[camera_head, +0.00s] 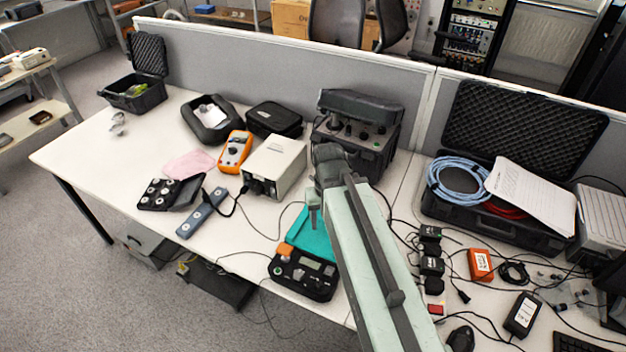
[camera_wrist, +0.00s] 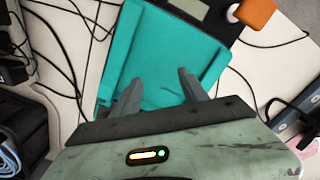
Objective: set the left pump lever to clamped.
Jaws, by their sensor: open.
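I cannot make out a lever that is clearly the left pump lever in either view. A black boxy unit (camera_head: 378,148) with several knobs on its front stands against the partition, partly behind my arm. A black control device (camera_head: 318,286) with a small display and an orange block lies at the table's front edge, beside a teal tray (camera_head: 318,243). My gripper (camera_head: 313,222) is above the teal tray; my arm hides part of the tray. In the wrist view my gripper (camera_wrist: 158,85) has its two fingers apart, with only the teal surface (camera_wrist: 165,50) showing between them.
A beige box (camera_head: 275,168), an orange meter (camera_head: 235,152) and a blue-grey power strip (camera_head: 203,214) lie to the left. An open black case (camera_head: 470,212) with blue cable is at right. Loose cables cross the table.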

